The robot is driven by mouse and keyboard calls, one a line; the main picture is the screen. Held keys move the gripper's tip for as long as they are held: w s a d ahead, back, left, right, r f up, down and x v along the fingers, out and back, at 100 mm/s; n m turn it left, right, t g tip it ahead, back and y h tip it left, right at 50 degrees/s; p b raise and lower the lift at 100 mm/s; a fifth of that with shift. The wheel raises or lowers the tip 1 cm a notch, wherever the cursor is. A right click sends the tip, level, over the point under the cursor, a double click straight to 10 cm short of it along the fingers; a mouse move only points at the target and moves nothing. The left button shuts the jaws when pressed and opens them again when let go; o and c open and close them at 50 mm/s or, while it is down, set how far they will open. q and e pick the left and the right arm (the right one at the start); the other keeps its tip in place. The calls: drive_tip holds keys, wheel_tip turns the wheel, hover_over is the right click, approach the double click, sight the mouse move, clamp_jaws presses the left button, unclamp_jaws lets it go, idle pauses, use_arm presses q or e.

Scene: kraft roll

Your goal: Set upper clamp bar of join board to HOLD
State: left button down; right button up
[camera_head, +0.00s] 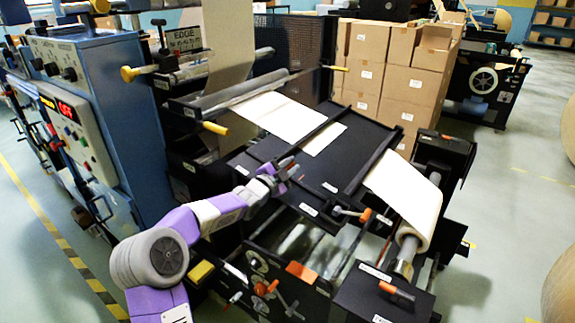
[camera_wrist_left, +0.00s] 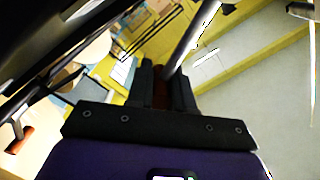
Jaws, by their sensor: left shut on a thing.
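The black join board (camera_head: 345,153) slopes across the middle of the head view, with a strip of pale paper on it. The upper clamp bar (camera_head: 312,136) is a dark bar across the board's left part. My left gripper (camera_head: 288,171) is at the board's near edge, by the near end of that bar. In the left wrist view its fingers (camera_wrist_left: 163,90) are shut on a reddish-brown handle (camera_wrist_left: 161,88); a metal rod (camera_wrist_left: 192,38) runs up right from it. The fingers mostly hide the handle. A second lever with an orange grip (camera_head: 365,214) is at the board's near right. My right gripper is out of view.
A blue cabinet with a red display (camera_head: 67,110) stands left. A paper web (camera_head: 408,198) runs down to a roller at right. Below the board are knobs and an orange plate (camera_head: 301,271). Cardboard boxes (camera_head: 405,70) stand behind. The floor at right is mostly clear.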

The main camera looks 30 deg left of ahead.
use_arm(q)
drive_tip(key=a+r+n+p, duration=0.1)
drive_tip(key=n+p, duration=0.1)
drive_tip(key=p, duration=0.1)
drive_tip(key=a+r+n+p, duration=0.1)
drive_tip(key=r+n+p, duration=0.1)
drive_tip(key=p, duration=0.2)
drive_tip(key=shift+w+r, duration=0.1)
drive_tip(key=shift+r, duration=0.1)
drive_tip(key=a+n+p, duration=0.1)
drive_tip(key=n+p, duration=0.1)
drive_tip(key=a+r+n+p, duration=0.1)
drive_tip(key=p, duration=0.2)
drive_tip(key=a+r+n+p, duration=0.1)
drive_tip(key=n+p, duration=0.1)
drive_tip(key=shift+w+a+n+p, duration=0.15)
drive_tip(key=shift+a+n+p, duration=0.15)
drive_tip(key=shift+p, duration=0.1)
drive_tip(key=shift+w+a+n+p, duration=0.1)
drive_tip(key=shift+a+n+p, duration=0.65)
drive_tip(key=shift+n, duration=0.25)
drive_tip(key=shift+a+p, duration=0.4)
drive_tip(key=shift+p, duration=0.05)
drive_tip(key=shift+a, duration=0.15)
drive_tip(key=c, duration=1)
unclamp_jaws()
drive_tip(key=shift+c, duration=0.2)
